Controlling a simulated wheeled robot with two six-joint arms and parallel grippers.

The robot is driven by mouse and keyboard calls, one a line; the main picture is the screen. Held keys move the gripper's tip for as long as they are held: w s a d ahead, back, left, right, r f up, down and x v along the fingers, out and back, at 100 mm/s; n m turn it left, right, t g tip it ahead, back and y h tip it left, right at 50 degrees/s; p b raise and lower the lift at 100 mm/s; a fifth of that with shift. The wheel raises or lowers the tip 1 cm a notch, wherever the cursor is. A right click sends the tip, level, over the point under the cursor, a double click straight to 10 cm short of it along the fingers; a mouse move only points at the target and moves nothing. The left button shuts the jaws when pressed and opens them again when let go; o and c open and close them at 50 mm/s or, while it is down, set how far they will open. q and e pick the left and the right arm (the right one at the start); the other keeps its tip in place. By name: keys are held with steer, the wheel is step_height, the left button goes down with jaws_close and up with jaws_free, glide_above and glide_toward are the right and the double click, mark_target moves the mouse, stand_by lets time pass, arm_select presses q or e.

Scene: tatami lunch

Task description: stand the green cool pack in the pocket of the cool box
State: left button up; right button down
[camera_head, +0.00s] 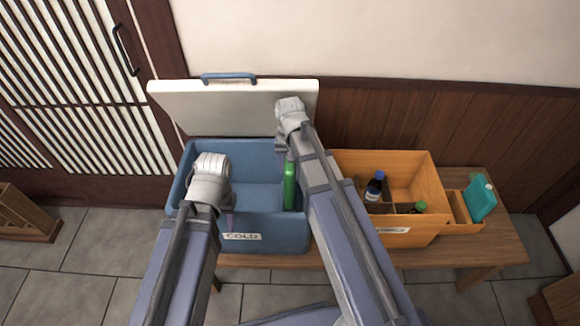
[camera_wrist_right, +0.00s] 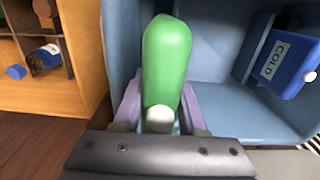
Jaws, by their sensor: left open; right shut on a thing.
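The green cool pack (camera_head: 290,186) is upright inside the right part of the blue cool box (camera_head: 262,232). In the right wrist view the pack (camera_wrist_right: 166,60) shows a white cap and is between the fingers of my right gripper (camera_wrist_right: 160,112), which is shut on it. Whether its lower end sits in the pocket is hidden. The pocket cannot be made out clearly. My left gripper (camera_head: 218,205) is open over the left part of the box, its fingers mostly hidden by its own wrist. The box's pale lid (camera_head: 215,110) stands open at the back.
An orange crate (camera_head: 421,232) with bottles stands close on the right, on the wooden table (camera_head: 470,250). A teal container (camera_head: 481,200) is beyond it. A dark blue piece labelled COLD (camera_wrist_right: 283,58) shows in the right wrist view; its exact place is unclear.

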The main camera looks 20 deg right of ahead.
steer(key=shift+f+b, duration=2.35)
steer(key=shift+f, duration=0.2)
steer(key=shift+f+b, duration=1.15)
steer(key=shift+f, duration=0.05)
steer(key=shift+f+b, duration=0.75)
steer(key=shift+b, duration=0.05)
steer(key=shift+f, duration=0.1)
steer(key=shift+f+b, duration=0.95)
steer(key=shift+b, duration=0.05)
steer(key=shift+f, duration=0.15)
